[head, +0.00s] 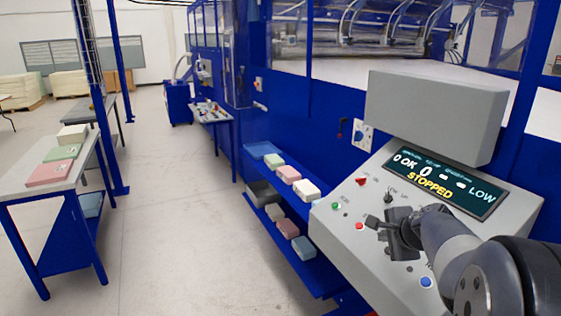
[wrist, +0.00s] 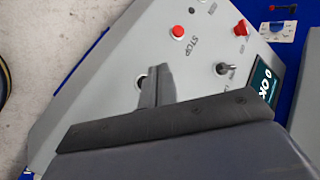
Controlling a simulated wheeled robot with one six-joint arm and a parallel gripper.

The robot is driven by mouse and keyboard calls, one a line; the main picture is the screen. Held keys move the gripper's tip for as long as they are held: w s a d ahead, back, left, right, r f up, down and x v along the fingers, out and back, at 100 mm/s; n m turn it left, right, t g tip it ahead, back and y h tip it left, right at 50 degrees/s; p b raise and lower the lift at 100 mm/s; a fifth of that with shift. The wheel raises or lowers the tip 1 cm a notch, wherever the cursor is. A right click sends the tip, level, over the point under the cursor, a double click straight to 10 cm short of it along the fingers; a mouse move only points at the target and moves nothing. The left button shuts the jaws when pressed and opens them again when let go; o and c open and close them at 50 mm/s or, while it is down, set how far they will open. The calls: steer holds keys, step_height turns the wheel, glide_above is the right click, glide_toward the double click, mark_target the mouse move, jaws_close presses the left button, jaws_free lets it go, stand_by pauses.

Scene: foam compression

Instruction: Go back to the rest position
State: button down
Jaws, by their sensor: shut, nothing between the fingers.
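My gripper (head: 374,222) is in front of the grey control console (head: 340,255) at the right of the head view. Its fingers are shut with nothing between them, and they cover part of the panel. In the wrist view the shut fingers (wrist: 153,85) point at the panel, by a partly hidden round button. A red button (wrist: 179,31) marked STOP lies beyond them. Whether the fingertips touch the panel I cannot tell. The display (head: 440,183) reads "STOPPED", "OK" and "LOW". My arm comes in from the lower right of the head view.
A blue shelf (head: 300,262) with several coloured foam blocks stands left of the console. A table (head: 75,183) with foam blocks stands at the far left. The floor (head: 165,225) between them is clear. A grey box (head: 435,115) sits above the display.

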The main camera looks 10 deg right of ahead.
steer(key=shift+s+a+r+p, duration=0.25)
steer(key=shift+a+r+p, duration=0.1)
steer(key=shift+r+p, duration=0.4)
steer(key=shift+s+a+r+p, duration=0.2)
steer(key=shift+a+r+p, duration=0.1)
steer(key=shift+r+p, duration=0.4)
steer(key=shift+s+a+r+p, duration=0.25)
steer(key=shift+a+r+p, duration=0.1)
steer(key=shift+r+p, duration=0.35)
